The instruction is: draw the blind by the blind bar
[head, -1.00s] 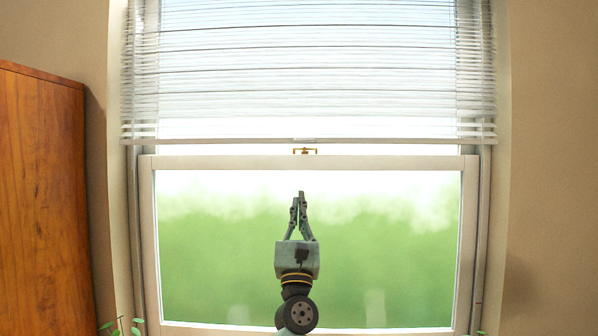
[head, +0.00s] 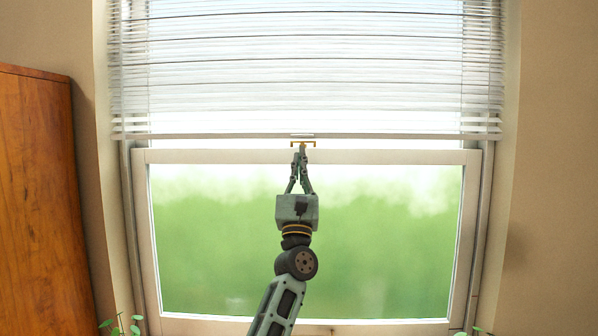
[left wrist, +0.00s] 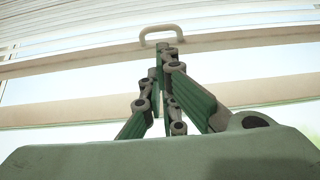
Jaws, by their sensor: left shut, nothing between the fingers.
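The white slatted blind (head: 310,70) hangs over the upper part of the window, its bottom rail level just above the window's middle bar. In the left wrist view the bar (left wrist: 161,30) is a pale bracket-shaped handle beyond the fingertips. My left gripper (head: 301,150) points up with its fingers together and empty. Its tips are just under the bar or overlap it in the head view; whether they touch is unclear. In the left wrist view the tips (left wrist: 165,50) appear slightly below the bar. My right gripper is not in view.
A wooden cabinet (head: 38,200) stands at the left. The window's middle bar (head: 390,157) runs behind my gripper. Green plant leaves (head: 125,325) show at the lower left. The space before the lower pane is otherwise clear.

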